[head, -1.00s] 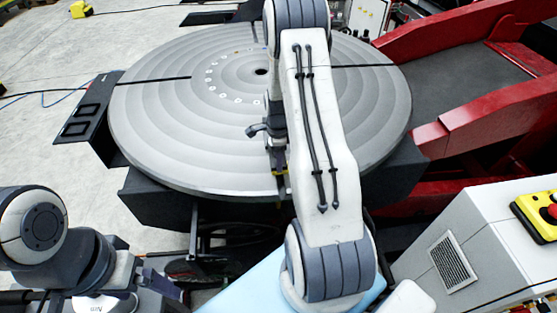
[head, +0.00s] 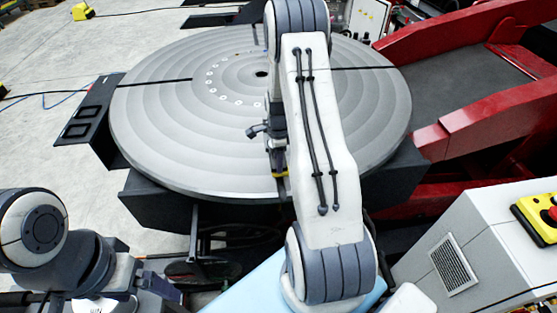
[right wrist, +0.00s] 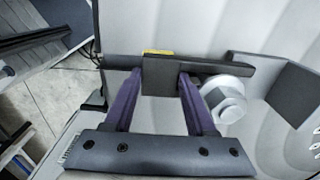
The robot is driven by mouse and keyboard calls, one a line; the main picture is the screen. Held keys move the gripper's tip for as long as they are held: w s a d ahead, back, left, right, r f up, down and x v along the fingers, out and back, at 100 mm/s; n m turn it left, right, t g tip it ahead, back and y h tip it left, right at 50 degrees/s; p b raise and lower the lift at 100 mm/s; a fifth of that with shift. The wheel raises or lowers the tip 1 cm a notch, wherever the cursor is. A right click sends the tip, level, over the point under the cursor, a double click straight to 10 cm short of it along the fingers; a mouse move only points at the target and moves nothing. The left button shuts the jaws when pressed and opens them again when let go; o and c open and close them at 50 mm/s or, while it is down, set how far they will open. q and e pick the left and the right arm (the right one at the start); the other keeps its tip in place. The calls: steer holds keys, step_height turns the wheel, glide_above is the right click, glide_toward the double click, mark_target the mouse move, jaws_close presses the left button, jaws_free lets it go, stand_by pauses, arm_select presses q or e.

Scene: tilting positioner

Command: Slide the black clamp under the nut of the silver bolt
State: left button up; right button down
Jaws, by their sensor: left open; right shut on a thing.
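My right gripper (right wrist: 157,95) has two purple fingers shut on the black clamp (right wrist: 160,75), a dark block with a long bar, at the turntable's near edge. The silver bolt with its nut (right wrist: 226,102) stands just right of the right finger. In the right wrist view the nut overlaps the lower edge of the bar's right part; I cannot tell whether the bar lies under it or only beside it. In the head view my right arm hides the bolt and most of the clamp. My left gripper (head: 155,287) is open at the bottom left, away from the table, its fingers barely visible.
The round grey turntable (head: 165,130) fills the middle, with a ring of holes around its centre. A second dark block (right wrist: 300,88) lies right of the bolt. Red beams (head: 480,120) and a grey control box (head: 450,245) stand on the right.

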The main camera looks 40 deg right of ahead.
steer(key=shift+f, duration=0.1)
stand_by(0.3)
jaws_free()
steer(key=shift+f, duration=0.1)
stand_by(0.4)
steer(key=shift+r+p, duration=0.4)
steer(key=shift+r, duration=0.3)
step_height(320, 180, up, 5)
steer(key=p, duration=0.4)
steer(key=shift+r, duration=0.4)
